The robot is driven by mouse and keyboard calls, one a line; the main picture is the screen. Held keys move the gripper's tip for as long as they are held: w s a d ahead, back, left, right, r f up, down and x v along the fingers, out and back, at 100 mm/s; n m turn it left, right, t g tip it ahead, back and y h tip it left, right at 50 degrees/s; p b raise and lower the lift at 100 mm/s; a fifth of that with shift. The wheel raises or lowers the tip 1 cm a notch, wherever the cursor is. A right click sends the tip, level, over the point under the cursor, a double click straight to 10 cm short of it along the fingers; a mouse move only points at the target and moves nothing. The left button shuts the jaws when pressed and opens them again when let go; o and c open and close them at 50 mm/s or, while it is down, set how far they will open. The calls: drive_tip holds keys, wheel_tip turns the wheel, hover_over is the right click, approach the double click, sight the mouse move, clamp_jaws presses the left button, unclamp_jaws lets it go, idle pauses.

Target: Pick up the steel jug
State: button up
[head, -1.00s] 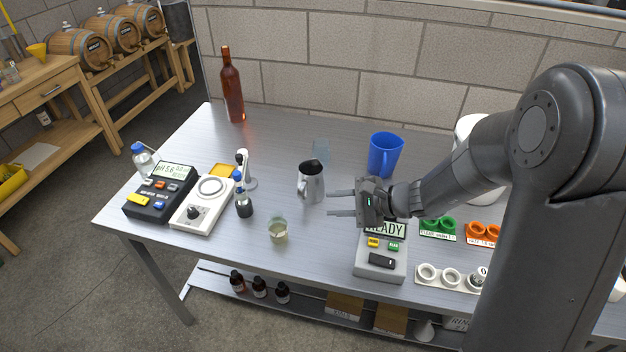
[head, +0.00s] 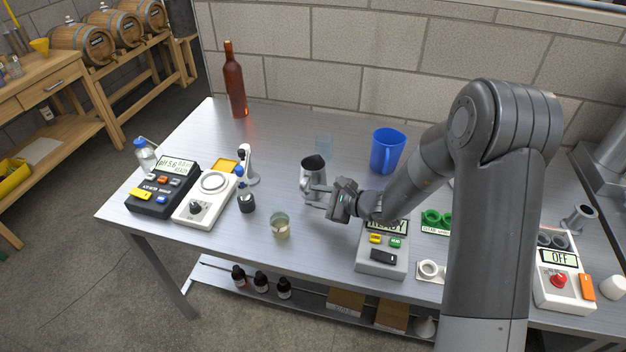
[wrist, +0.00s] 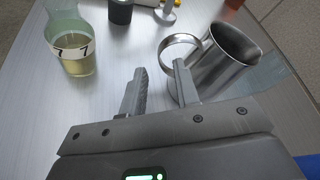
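The steel jug (head: 313,176) stands upright near the middle of the bench. In the wrist view the jug (wrist: 224,62) is at upper right, its loop handle facing left. My gripper (head: 313,197) is on the near right side of the jug in the head view, its fingers low beside the body. In the wrist view my gripper (wrist: 160,72) is open, with nothing between its fingers. Its right fingertip overlaps the lower part of the handle; I cannot tell whether they touch. The left finger is clear of the jug.
A glass beaker of pale liquid (head: 280,226) stands close on the near left; it also shows in the wrist view (wrist: 72,48). A dark-capped small bottle (head: 246,201) is farther left. A blue jug (head: 387,151) stands behind to the right, and a clear glass (head: 324,146) behind.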

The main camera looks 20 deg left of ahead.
sight(304, 194)
drive_tip(key=x, duration=0.4)
drive_tip(key=shift+w+a+f, duration=0.1)
drive_tip(key=shift+a+f, duration=0.05)
drive_tip(key=shift+a, duration=0.1)
drive_tip(key=shift+c, duration=0.6)
clamp_jaws()
idle(0.5)
